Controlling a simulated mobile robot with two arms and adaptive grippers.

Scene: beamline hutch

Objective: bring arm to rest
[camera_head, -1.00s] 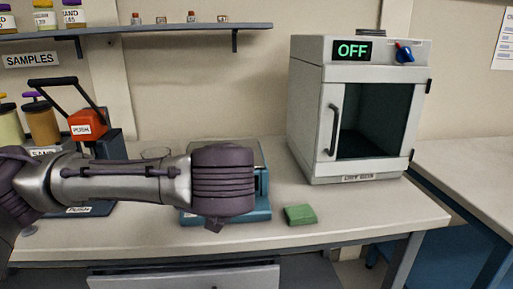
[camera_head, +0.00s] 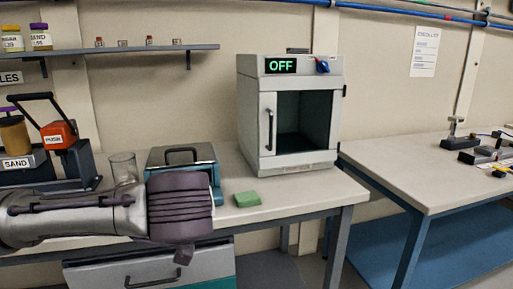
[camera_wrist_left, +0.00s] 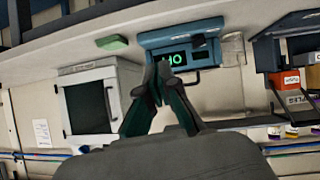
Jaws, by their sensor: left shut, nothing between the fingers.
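My left arm (camera_head: 92,214) comes in from the left in the head view, across the front of the bench, with a purple ribbed joint (camera_head: 180,206) at its right end. Its fingers cannot be made out there. In the left wrist view my left gripper (camera_wrist_left: 161,72) has its dark fingertips together, with nothing between them. That view is upside down. The fingertips overlap the blue box with a green display (camera_wrist_left: 184,57) in the picture; whether they touch it cannot be told. My right gripper is in neither view.
On the bench stand a grey oven (camera_head: 290,115) reading OFF, a green block (camera_head: 247,199), a glass beaker (camera_head: 123,168), a blue-grey box (camera_head: 181,158) and a red PUSH device (camera_head: 58,135). A shelf (camera_head: 110,50) hangs above. A second bench (camera_head: 425,180) stands right.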

